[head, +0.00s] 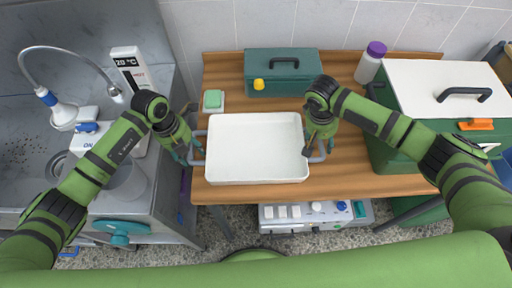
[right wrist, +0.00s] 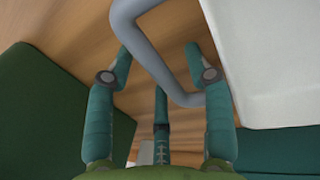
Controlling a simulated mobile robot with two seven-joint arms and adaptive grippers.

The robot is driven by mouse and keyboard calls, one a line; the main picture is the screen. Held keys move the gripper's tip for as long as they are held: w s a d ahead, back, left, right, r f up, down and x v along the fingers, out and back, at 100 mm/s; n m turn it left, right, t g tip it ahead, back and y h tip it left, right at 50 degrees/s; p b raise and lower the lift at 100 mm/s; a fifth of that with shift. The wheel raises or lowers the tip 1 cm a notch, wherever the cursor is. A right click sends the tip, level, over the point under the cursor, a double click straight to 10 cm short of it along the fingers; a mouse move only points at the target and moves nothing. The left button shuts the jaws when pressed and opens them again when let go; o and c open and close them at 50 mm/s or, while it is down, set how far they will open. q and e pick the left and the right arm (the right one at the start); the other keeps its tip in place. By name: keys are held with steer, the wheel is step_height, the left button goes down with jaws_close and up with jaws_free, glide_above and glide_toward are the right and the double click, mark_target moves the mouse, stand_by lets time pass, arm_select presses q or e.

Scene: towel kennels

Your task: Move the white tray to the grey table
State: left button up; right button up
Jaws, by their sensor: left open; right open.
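The white tray (head: 256,150) lies on the wooden table (head: 345,185) and looks empty. It has a grey handle at its left end (head: 197,148) and one at its right end (head: 321,150). My left gripper (head: 190,155) is open at the left handle. My right gripper (head: 318,145) is open at the right handle. In the right wrist view the grey handle (right wrist: 150,45) passes between the spread fingers of my right gripper (right wrist: 162,75), and the tray's white wall (right wrist: 265,60) is beside them. Contact is not clear. I cannot identify a grey table with certainty.
A teal toolbox (head: 282,68), a green soap on a dish (head: 213,100) and a purple-capped bottle (head: 370,63) stand behind the tray. A green cooler with a white lid (head: 450,85) is at the right. A metal sink unit (head: 30,110) is at the left. A device (head: 310,214) sits below the table.

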arm_select(q)
steer(key=shift+f, duration=0.1)
arm_select(e)
steer(key=shift+f, duration=0.1)
arm_select(q)
jaws_close()
arm_select(e)
jaws_close()
steer(key=shift+r, duration=0.2)
